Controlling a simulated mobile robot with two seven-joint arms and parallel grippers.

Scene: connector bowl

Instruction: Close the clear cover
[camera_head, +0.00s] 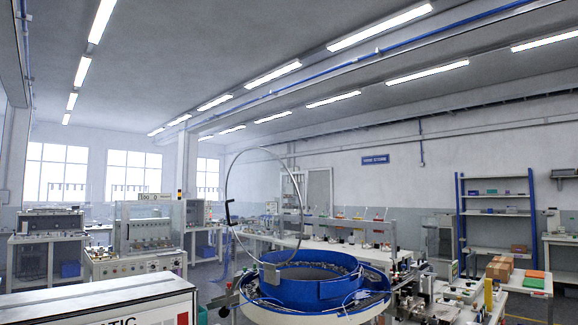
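The clear cover (264,202) is a see-through round disc with a thin grey rim. It stands raised, close to upright, above the blue bowl (318,291) at the lower middle of the head view. A black handle (229,211) sits on the left side of its rim. Neither of my grippers shows in this view.
A white cabinet (105,303) stands at the lower left, close to the bowl. Machine parts (428,290) crowd the bowl's right side. Benches with equipment and a blue shelf (497,210) stand farther back. The air around the raised cover looks free.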

